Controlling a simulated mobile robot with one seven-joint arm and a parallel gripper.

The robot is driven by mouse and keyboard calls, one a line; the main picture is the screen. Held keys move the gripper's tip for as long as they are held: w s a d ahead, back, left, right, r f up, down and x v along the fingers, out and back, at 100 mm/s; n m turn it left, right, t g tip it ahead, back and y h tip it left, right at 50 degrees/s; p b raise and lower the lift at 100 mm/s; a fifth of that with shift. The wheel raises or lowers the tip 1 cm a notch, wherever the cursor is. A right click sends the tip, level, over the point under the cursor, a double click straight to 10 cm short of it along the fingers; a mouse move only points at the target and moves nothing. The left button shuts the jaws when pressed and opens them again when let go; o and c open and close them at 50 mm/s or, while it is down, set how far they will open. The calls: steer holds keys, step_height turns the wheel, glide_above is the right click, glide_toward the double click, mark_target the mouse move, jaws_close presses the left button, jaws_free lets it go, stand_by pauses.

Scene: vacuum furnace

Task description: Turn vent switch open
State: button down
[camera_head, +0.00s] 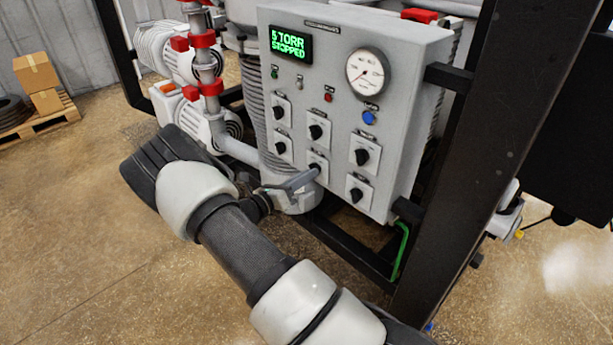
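The grey control panel (345,95) carries several black rotary switches on white plates in two rows. Their labels are too small to read, so I cannot tell which is the vent switch. My gripper (312,175) reaches in from the left, with its tip at the lower middle switch (318,160). The fingers partly cover that knob. I cannot tell whether they touch or grip it. The lower right switch (356,194), upper right switch (361,156), upper middle switch (316,131) and lower left switch (281,147) are uncovered.
The green display (287,44) reads "5 TORR STOPPED". A round gauge (367,72) sits beside it. A thick black frame post (470,150) stands right of the panel. Pipes with red clamps (205,65) are at the left. Boxes (38,78) lie on a pallet far left.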

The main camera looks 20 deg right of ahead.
steer(key=shift+f+m+b, duration=0.1)
steer(key=shift+m+b, duration=0.2)
steer(key=shift+w+a+m+b, duration=0.1)
steer(key=shift+m+b, duration=2)
steer(key=shift+m, duration=0.7)
steer(key=shift+w+m+b, duration=0.1)
steer(key=shift+m+b, duration=1.95)
steer(key=shift+m, duration=0.75)
steer(key=c, duration=1.9)
jaws_free()
steer(key=shift+o, duration=0.2)
